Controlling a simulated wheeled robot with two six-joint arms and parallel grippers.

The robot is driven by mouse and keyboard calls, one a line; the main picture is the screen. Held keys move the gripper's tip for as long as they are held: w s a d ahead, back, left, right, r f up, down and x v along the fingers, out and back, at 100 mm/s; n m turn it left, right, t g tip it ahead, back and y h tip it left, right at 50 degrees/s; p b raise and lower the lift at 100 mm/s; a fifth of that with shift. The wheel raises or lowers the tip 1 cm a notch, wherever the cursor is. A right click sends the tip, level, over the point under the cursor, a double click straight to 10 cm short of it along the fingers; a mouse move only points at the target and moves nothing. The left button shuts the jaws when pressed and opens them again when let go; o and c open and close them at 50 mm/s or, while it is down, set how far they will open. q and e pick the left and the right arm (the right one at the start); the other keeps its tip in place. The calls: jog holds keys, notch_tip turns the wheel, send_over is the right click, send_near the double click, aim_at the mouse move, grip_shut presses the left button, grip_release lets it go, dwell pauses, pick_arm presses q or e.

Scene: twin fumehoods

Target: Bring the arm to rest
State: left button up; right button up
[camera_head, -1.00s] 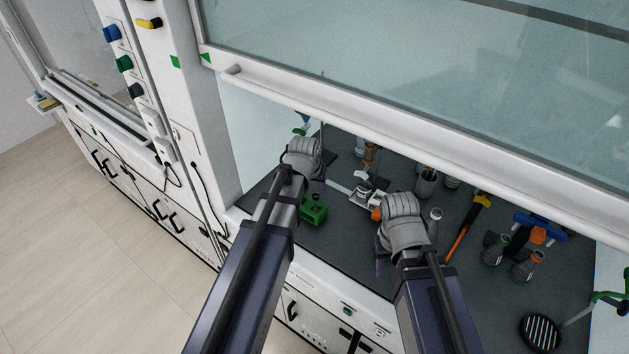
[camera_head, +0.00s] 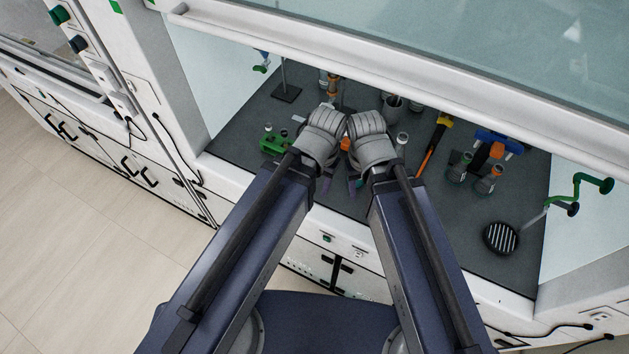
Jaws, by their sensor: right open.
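Both of my arms reach forward into the right fumehood, their grey wrists close side by side over the dark worktop (camera_head: 460,222). My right gripper (camera_head: 357,184) points down under its wrist; only a bit of its purple-grey fingers shows, and I see nothing held in it. My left gripper (camera_head: 325,186) is almost wholly hidden under its own wrist, so its jaws cannot be read. A green block-like rack (camera_head: 272,142) stands just left of the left wrist. An orange-topped item (camera_head: 345,143) shows between the wrists, partly hidden.
Flasks (camera_head: 488,180), a yellow-and-black tool (camera_head: 435,135), a blue-and-orange item (camera_head: 497,143) and a dark cup (camera_head: 393,105) stand right and behind. The raised sash (camera_head: 370,75) hangs above.

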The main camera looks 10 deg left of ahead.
pick_arm(q)
notch_tip(320, 180, down, 11)
jog(key=b, duration=1.1)
jog(key=shift+f, duration=0.2)
pick_arm(e)
notch_tip(320, 180, down, 11)
jog(key=shift+f, duration=0.2)
